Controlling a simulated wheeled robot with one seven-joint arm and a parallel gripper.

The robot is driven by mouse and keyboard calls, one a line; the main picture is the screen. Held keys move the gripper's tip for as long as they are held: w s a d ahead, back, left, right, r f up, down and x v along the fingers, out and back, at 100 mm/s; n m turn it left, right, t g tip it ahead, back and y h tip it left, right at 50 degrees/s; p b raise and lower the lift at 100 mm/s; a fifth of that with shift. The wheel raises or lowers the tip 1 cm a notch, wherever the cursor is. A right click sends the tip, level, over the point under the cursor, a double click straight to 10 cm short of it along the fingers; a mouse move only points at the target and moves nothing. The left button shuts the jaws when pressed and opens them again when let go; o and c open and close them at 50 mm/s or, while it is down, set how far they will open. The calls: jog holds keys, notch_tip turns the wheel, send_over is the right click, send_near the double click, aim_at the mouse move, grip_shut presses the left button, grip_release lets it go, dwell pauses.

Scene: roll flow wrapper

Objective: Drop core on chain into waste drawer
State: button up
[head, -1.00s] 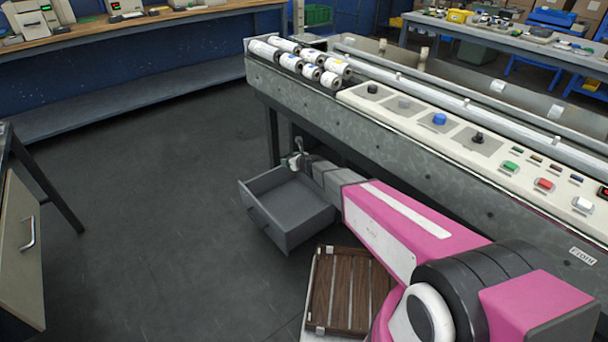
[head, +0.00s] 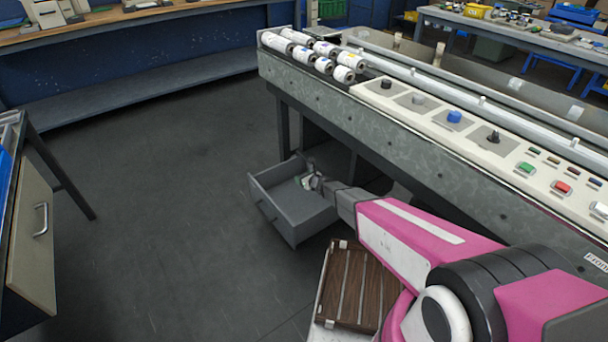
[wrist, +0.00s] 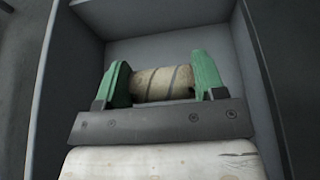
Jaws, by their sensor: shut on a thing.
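The core (wrist: 163,84) is a short tan cylinder with dark bands around it. In the wrist view my gripper (wrist: 160,80), with green fingers, is shut on it, one finger at each end. The open grey waste drawer (wrist: 222,19) surrounds the gripper and core in that view, with its floor and walls behind them. In the head view the drawer (head: 297,231) is pulled out below the machine, and my gripper (head: 306,181) reaches down at its inner right side. The core is too small to make out there. No chain can be made out.
The long machine (head: 400,130) stands over the drawer, with several white rolls (head: 322,57) on its top end. Open floor (head: 150,220) extends to the left.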

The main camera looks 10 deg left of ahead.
jog(key=shift+f, duration=0.4)
jog(key=o, duration=1)
jog(key=shift+c, duration=0.2)
jog(key=v, duration=1)
jog(key=shift+s+d+r, duration=0.25)
